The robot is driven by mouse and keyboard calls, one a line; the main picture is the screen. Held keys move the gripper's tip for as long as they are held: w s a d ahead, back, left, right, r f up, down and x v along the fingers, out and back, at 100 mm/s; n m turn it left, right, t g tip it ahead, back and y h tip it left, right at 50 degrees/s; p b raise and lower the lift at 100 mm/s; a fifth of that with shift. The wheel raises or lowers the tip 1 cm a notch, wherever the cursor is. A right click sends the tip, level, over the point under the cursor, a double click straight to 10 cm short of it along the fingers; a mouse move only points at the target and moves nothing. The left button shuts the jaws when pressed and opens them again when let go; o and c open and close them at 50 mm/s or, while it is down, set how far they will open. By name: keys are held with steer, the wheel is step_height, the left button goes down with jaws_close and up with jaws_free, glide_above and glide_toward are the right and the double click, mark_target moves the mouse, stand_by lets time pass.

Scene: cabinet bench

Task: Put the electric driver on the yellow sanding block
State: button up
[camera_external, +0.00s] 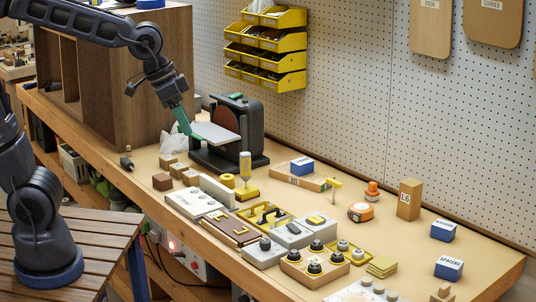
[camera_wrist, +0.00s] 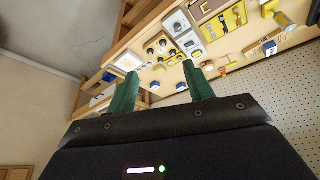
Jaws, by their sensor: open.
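My gripper (camera_external: 183,122) has green fingers, open and empty, hanging near the grey table of the disc sander; its fingers also show in the wrist view (camera_wrist: 160,70). A small yellow T-shaped tool (camera_external: 334,184) on the bench may be the electric driver. An upright tool with a yellow and grey handle (camera_external: 245,165) stands on or at a yellow base (camera_external: 248,195); I cannot tell which tool is the driver. Flat yellow pads (camera_external: 381,266) near the front right may be the yellow sanding block. My gripper is apart from all of these.
The disc sander (camera_external: 230,135) stands behind my gripper. Trays and boxes with knobs (camera_external: 315,262) crowd the bench middle. An orange tape measure (camera_external: 361,211), a tall L6 box (camera_external: 409,199) and blue-and-white boxes (camera_external: 448,268) stand to the right. Bare bench lies around the L6 box.

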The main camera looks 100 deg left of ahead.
steer(key=s+d+m+h, duration=0.1)
steer(key=s+d+m, duration=0.2)
steer(key=s+d, duration=0.8)
steer(key=shift+s+d+f+m, duration=0.2)
steer(key=shift+s+d+m, duration=0.15)
steer(key=shift+s, duration=0.9)
